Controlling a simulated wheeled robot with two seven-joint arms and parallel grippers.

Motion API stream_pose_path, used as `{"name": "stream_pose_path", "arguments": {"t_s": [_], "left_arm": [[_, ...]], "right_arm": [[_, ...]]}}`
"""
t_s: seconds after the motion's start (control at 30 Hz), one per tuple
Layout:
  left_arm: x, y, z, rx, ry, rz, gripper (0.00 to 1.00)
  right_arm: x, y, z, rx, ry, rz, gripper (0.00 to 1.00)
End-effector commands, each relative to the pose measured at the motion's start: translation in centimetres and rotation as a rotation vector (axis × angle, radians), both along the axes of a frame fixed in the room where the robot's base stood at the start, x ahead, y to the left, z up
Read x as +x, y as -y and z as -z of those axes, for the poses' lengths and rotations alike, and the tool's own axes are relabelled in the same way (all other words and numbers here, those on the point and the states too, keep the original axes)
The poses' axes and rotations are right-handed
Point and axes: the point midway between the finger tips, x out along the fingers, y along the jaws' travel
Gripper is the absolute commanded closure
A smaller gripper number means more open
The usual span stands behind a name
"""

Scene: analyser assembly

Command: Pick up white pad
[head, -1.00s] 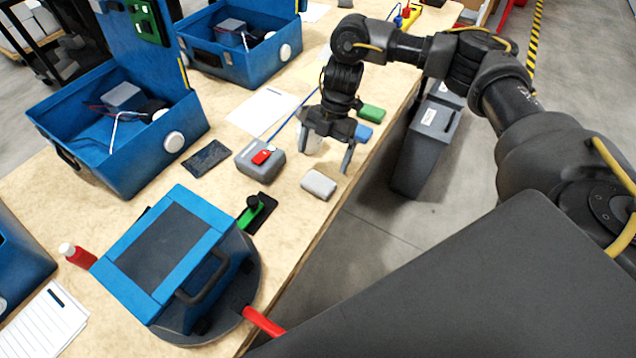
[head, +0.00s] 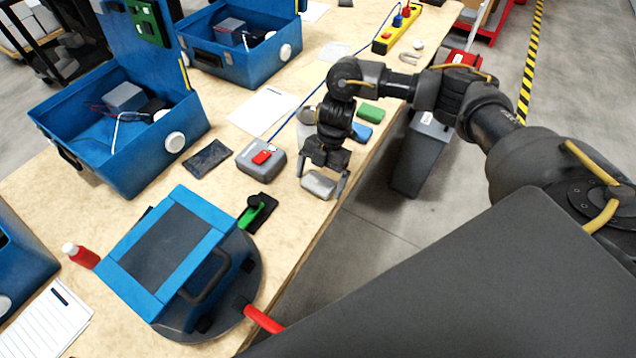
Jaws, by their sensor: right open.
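The white pad (head: 318,185) is a small pale grey-white block with rounded edges. It lies on the wooden table near its right edge, to the right of a grey box with a red part on top. My right gripper (head: 321,187) is open and points down over the pad. One finger shows at the pad's left and the other at its right. The far side of the pad is partly hidden by the gripper. I cannot tell whether the fingers touch it. My left gripper is not in view.
The grey box (head: 262,160) with its red part stands close left of the gripper. Blue (head: 362,132) and green (head: 370,113) blocks lie behind it. A blue analyser case (head: 175,265) and a green-black clamp (head: 258,213) are in front. The table (head: 215,205) ends just right of the pad.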

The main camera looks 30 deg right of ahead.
Motion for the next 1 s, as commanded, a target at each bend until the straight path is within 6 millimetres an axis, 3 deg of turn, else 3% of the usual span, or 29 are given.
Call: {"name": "stream_pose_path", "arguments": {"t_s": [0.07, 0.4, 0.77, 1.0], "left_arm": [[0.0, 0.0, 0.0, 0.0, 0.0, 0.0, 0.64], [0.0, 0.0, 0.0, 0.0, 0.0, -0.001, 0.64], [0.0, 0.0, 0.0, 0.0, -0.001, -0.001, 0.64], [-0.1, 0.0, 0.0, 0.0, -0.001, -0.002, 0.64]], "right_arm": [[0.0, 0.0, 0.0, 0.0, 0.0, 0.0, 0.01], [0.0, 0.0, 0.0, 0.0, 0.001, 0.0, 0.42], [0.1, 0.0, -0.8, 0.002, 0.003, -0.001, 0.42], [-0.4, -0.8, -4.3, 0.004, 0.007, -0.008, 0.42]]}}
